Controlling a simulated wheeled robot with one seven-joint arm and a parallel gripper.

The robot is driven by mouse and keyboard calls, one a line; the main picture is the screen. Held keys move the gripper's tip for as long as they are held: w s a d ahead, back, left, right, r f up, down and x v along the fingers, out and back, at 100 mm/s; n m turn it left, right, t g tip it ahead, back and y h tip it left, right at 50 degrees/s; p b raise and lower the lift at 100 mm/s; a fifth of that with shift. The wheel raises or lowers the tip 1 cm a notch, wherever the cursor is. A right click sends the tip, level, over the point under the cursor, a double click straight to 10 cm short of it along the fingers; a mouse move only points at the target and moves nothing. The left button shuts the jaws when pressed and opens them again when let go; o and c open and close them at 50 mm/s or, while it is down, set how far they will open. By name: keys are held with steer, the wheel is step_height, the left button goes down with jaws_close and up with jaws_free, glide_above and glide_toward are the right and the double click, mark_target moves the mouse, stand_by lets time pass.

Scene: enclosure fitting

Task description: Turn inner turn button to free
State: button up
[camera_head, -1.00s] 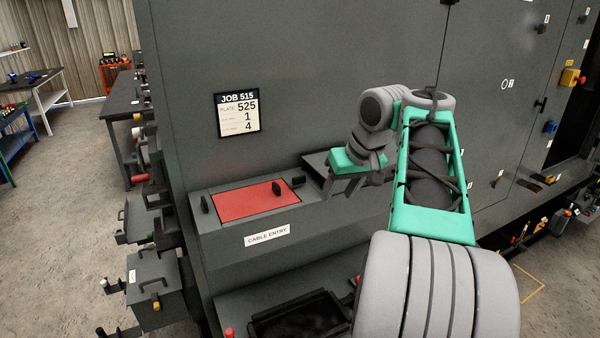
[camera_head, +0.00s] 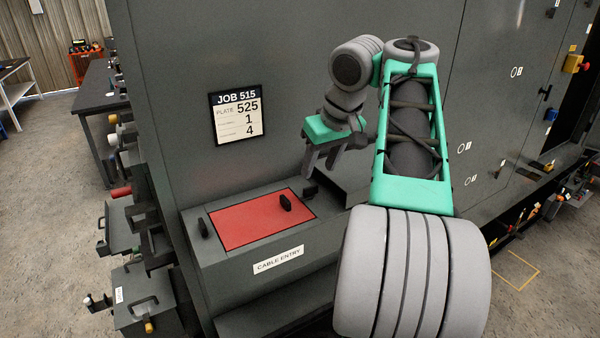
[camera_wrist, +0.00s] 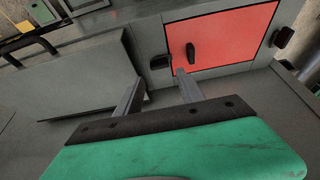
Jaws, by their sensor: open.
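The red plate (camera_head: 245,222) lies in the top of the grey cable entry box. A black handle (camera_head: 286,202) stands on it, nearer its right side. One black turn button (camera_head: 310,187) is at the plate's right edge, and another turn button (camera_head: 203,228) is at its left edge. Which one is called inner is not marked. My gripper (camera_head: 320,170) is open and empty, just above the right turn button. In the wrist view, that button (camera_wrist: 160,61) shows just beyond and between my open fingertips (camera_wrist: 160,76). Contact cannot be told.
A tall grey cabinet wall (camera_head: 180,110) with a job sign (camera_head: 237,117) rises behind the box. A flat grey panel (camera_wrist: 80,80) lies beside the plate in the wrist view. The handle stands close to my right finger in the wrist view.

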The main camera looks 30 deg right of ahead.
mark_target(311, 187)
steer(key=b+x, duration=0.2)
steer(key=x, duration=0.5)
steer(key=shift+w+d+f+b, duration=0.1)
steer(key=shift+w+f+b, duration=0.1)
steer(key=shift+f+b, duration=0.15)
steer(key=shift+r, duration=0.1)
steer(key=shift+c, duration=0.2)
jaws_close()
